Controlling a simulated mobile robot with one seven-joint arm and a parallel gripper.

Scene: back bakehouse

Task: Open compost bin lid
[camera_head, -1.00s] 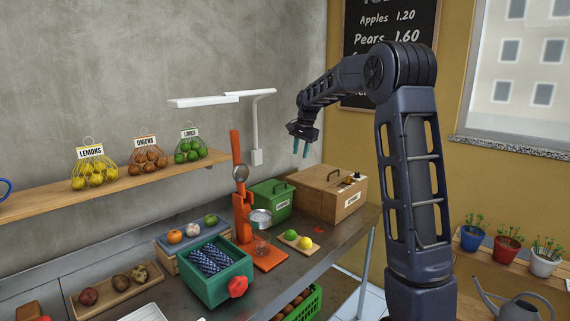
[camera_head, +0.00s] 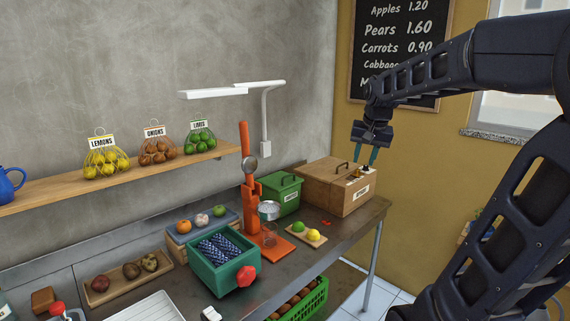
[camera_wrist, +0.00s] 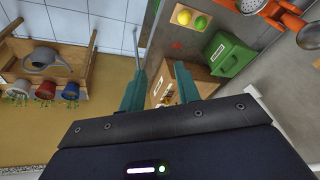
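The green lidded bin (camera_head: 283,193) stands on the metal counter against the wall, with a white label on its front and a dark handle on its closed lid. I take it to be the compost bin, though its label is too small to read. In the wrist view the green bin (camera_wrist: 232,52) shows upside down at the upper right. My gripper (camera_head: 365,156) is open and empty, above the right end of the wooden box beside the bin. Its two teal fingers are apart in the wrist view (camera_wrist: 158,88), with part of the box between and beyond them.
The wooden box (camera_head: 330,186), with a handle and small parts on top, stands right of the bin. An orange press (camera_head: 250,205) stands left of it. A small board (camera_head: 303,241) with a lime and lemon lies in front. A wall lamp (camera_head: 213,93) reaches out above the counter.

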